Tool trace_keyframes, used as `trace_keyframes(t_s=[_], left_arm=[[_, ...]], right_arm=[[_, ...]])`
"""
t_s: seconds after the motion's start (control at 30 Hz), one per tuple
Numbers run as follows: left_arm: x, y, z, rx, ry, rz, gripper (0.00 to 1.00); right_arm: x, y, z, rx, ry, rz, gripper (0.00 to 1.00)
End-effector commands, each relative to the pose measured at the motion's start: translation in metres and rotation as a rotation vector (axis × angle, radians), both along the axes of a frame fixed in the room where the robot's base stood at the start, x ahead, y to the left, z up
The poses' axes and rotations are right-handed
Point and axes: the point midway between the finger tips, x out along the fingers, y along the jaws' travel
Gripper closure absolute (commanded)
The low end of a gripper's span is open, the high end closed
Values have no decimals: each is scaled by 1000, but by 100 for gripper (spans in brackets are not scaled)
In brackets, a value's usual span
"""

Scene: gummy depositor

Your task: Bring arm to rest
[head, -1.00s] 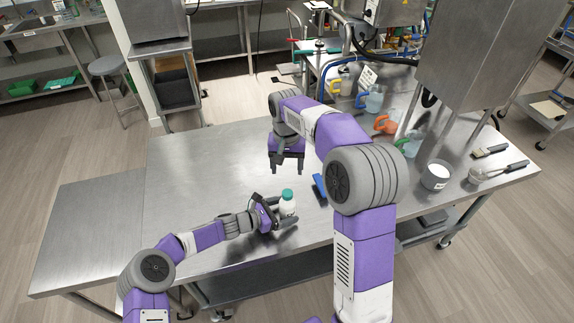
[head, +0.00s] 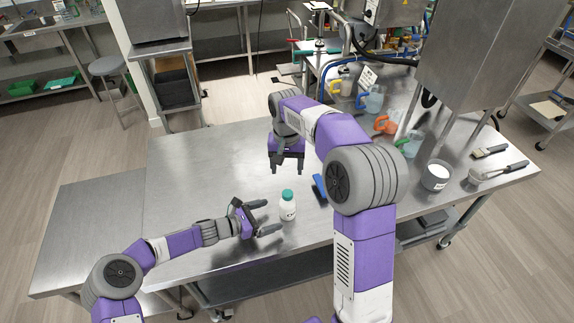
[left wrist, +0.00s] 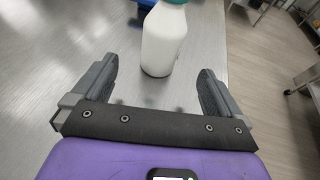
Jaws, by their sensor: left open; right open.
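My left gripper (head: 263,217) is open and empty above the front part of the steel table (head: 190,175). A white bottle with a teal cap (head: 288,208) stands upright on the table just to the right of its fingertips. In the left wrist view the bottle (left wrist: 164,42) stands beyond the two spread fingers (left wrist: 157,85), apart from them, its cap cut off by the top edge. My right gripper (head: 287,168) is open and points down over the middle of the table, with nothing seen between its fingers.
A blue object (head: 320,188) lies right of the bottle, partly behind my right arm. The table's left part is clear.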

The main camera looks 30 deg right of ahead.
Motion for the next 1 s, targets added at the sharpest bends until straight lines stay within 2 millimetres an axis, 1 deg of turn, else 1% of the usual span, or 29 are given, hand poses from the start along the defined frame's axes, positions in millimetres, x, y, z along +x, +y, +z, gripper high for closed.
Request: trace_keyframes(t_s=[0.03,0.13,0.67,0.77,0.9,1.0], left_arm=[[0,4,2,0,-1,0,0],[-1,9,2,0,-1,-1,0],[0,9,4,1,-1,-1,0],[0,9,17,1,-1,-1,0],[0,9,45,0,-1,0,0],[0,9,61,1,-1,0,0]], right_arm=[[0,0,0,0,0,0,34],[0,0,0,0,0,0,34],[0,0,2,0,0,0,34],[0,0,14,0,0,0,34],[0,0,43,0,0,0,34],[0,0,59,0,0,0,34]])
